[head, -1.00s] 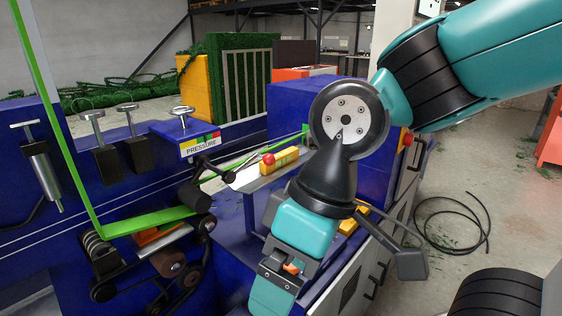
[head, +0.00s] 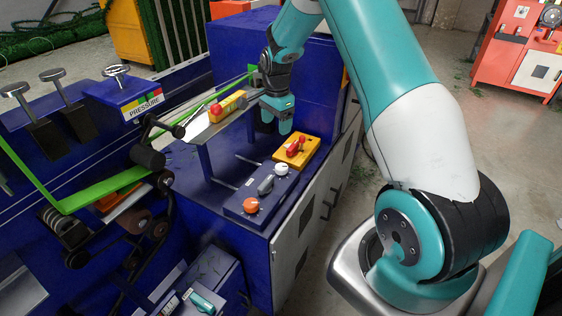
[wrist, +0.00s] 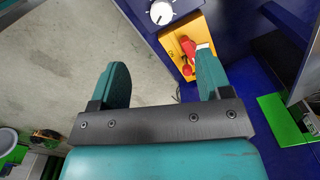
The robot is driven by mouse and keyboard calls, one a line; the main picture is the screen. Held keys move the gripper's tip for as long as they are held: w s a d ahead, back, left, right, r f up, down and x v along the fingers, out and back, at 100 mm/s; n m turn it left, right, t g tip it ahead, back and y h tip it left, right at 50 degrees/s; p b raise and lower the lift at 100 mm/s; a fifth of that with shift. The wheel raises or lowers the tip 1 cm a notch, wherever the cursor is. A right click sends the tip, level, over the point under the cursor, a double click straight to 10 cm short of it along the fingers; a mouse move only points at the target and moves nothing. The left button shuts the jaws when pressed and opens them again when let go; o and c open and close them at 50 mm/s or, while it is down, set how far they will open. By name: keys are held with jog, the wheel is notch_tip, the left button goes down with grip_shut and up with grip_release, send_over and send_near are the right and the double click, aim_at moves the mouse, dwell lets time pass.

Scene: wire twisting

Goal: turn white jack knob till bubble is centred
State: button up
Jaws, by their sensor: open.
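The white knob (head: 281,169) sits on a dark blue control panel (head: 233,207) beside a grey lever and an orange knob. In the wrist view the white knob (wrist: 161,12), with dark marks around it, is at the top edge, beyond my fingertips. My gripper (head: 277,127) is open and empty, above and behind the panel, apart from the knob. Its two teal fingers (wrist: 161,68) are spread in the wrist view. A yellow block (head: 231,104) with a red ball lies on a raised grey plate, left of my gripper. I cannot make out a bubble.
A yellow box (head: 307,145) with a red switch stands just behind the white knob, near my fingers. Thin rods (head: 228,183) stick out left of the panel. A green strip (head: 100,189) runs over rollers at left. Open floor lies right of the blue cabinet.

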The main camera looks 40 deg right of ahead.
aim_at(281, 167)
jog(key=shift+m, duration=0.5)
jog(key=f+p, duration=0.1)
jog(key=f, duration=0.5)
jog(key=d+f+p, duration=0.1)
jog(key=f, duration=0.5)
jog(key=f+p, duration=0.1)
jog(key=f, duration=0.5)
jog(key=shift+w+d+f+p, duration=0.1)
jog(key=shift+d+f+p, duration=0.2)
jog(key=shift+d+f, duration=0.1)
jog(key=c, duration=0.9)
